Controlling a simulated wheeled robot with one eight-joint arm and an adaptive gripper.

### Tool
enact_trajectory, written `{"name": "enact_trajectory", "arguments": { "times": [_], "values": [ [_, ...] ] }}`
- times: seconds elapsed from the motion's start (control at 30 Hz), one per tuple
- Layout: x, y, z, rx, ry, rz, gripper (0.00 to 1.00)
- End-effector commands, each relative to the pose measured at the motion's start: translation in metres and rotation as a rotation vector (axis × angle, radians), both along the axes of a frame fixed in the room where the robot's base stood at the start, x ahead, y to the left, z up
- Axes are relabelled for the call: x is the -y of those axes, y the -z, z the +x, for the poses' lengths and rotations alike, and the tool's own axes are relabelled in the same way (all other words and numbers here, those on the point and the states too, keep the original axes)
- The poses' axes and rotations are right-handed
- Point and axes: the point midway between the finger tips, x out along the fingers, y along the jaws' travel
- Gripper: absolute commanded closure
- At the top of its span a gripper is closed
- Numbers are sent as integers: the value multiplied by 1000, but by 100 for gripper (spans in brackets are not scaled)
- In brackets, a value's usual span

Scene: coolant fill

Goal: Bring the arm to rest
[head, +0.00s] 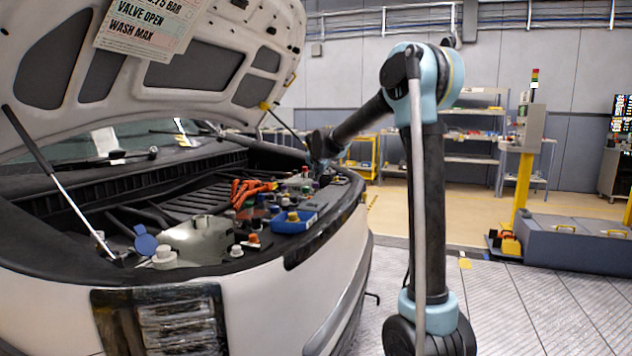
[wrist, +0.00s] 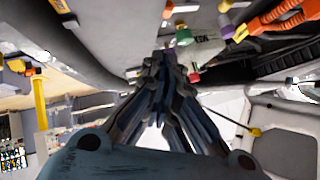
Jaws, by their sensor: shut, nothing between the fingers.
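My arm (head: 422,190) rises on the right of the car and reaches left from its elbow to the far right corner of the open engine bay. My gripper (wrist: 164,60) is shut and empty in the wrist view, its fingers together near several coloured caps and a grey labelled part (wrist: 200,52). In the head view the fingers are hard to make out beside the dark wrist (head: 320,144). The engine bay (head: 190,205) holds orange cables (head: 248,190), a blue tray (head: 293,223) and a pale reservoir (head: 200,240) at the front.
The raised hood (head: 200,65) hangs over the bay, with struts (head: 62,185) and a paper sign (head: 140,28). A yellow post (head: 523,185) and a grey case (head: 575,245) stand at right. Shelves (head: 470,155) are behind.

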Motion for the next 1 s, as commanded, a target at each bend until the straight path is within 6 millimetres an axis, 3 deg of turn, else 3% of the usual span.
{"name": "enact_trajectory", "arguments": {
  "times": [0.53, 0.67, 0.77, 1.0],
  "values": [
    [2, -6, -8, -1, 1, -1, 100],
    [12, -5, -18, -13, 0, -13, 100],
    [32, -4, -38, -36, -2, -39, 100],
    [94, 6, -112, -128, -27, -125, 100]
  ]
}}
